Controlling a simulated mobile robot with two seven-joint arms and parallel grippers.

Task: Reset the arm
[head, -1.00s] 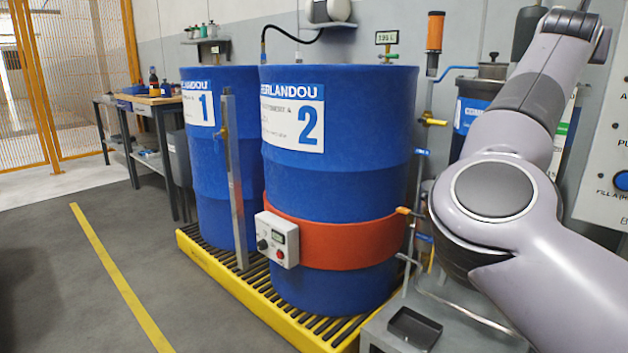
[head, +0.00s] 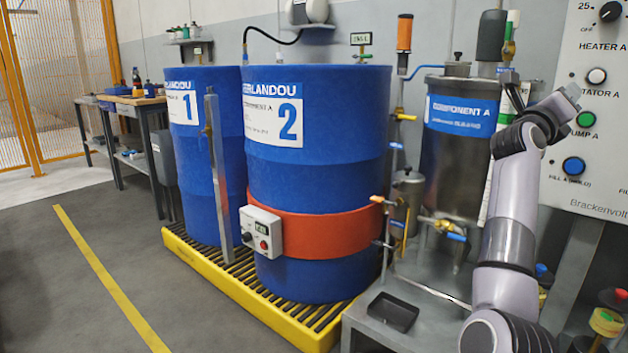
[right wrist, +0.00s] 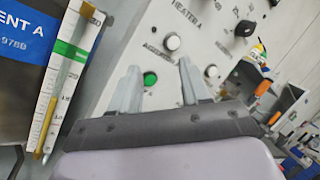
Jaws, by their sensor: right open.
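My right arm (head: 512,220) rises from the bottom right of the head view, with its elbow bent and its wrist up in front of the control panel (head: 590,180). My right gripper (head: 568,96) is beside the panel's left edge, near the green pump button (head: 586,119). In the right wrist view the two fingers of the gripper (right wrist: 158,78) stand apart with nothing between them. The green button (right wrist: 150,78) shows behind them. I cannot tell how far the fingertips are from the panel. My left gripper is not in view.
A steel Component A tank (head: 455,165) with a level gauge (right wrist: 68,70) stands just left of the arm. Blue drums (head: 315,190) stand on a yellow pallet (head: 225,285). A black tray (head: 392,312) lies on the grey stand. The floor at left is clear.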

